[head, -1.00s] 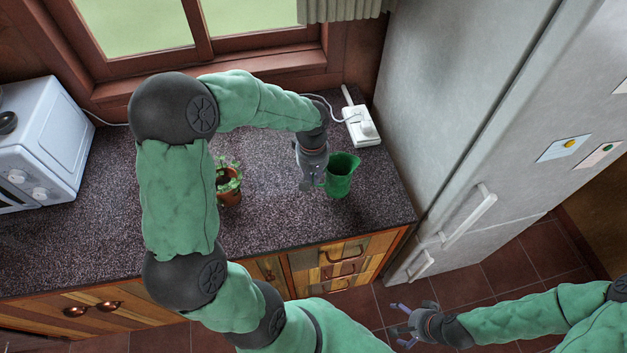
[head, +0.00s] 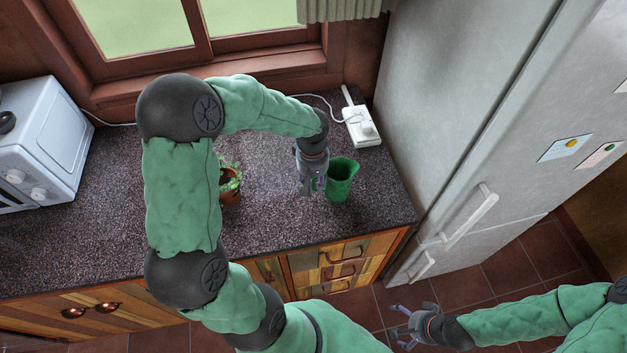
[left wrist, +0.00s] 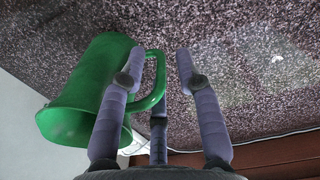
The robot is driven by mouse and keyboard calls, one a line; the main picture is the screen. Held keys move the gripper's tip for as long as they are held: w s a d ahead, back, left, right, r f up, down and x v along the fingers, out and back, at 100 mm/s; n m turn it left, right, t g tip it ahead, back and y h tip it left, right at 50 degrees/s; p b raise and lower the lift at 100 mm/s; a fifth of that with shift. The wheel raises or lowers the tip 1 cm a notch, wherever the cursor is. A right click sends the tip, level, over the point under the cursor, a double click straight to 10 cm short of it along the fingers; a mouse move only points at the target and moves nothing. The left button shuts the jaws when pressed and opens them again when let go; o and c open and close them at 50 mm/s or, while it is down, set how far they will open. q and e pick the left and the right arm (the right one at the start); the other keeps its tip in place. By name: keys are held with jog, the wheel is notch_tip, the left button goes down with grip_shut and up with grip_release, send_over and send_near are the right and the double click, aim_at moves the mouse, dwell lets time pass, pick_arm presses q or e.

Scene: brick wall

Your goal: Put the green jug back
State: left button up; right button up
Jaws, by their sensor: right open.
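The green jug (head: 343,181) stands upright on the dark speckled counter (head: 270,218), near its right end. My left gripper (head: 311,190) is just left of the jug, at its handle side. In the left wrist view the jug (left wrist: 85,88) fills the left part, and its handle (left wrist: 160,80) reaches between the spread fingers. The left finger overlaps the handle in the picture; whether it touches is unclear. My left gripper is open, with a gap at the right finger. My right gripper (head: 402,322) is open and empty, low in front of the cabinets.
A potted plant (head: 231,188) stands left of my left gripper, partly behind my arm. A white power strip (head: 363,128) with a cord lies behind the jug. The fridge (head: 455,120) bounds the right side. A white oven (head: 42,140) stands far left.

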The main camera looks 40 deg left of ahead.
pick_arm(q)
jog(key=shift+r, duration=0.25)
notch_tip(320, 180, up, 12)
jog(key=p, duration=0.2)
jog(key=shift+s, duration=0.15)
jog(key=shift+f, duration=0.15)
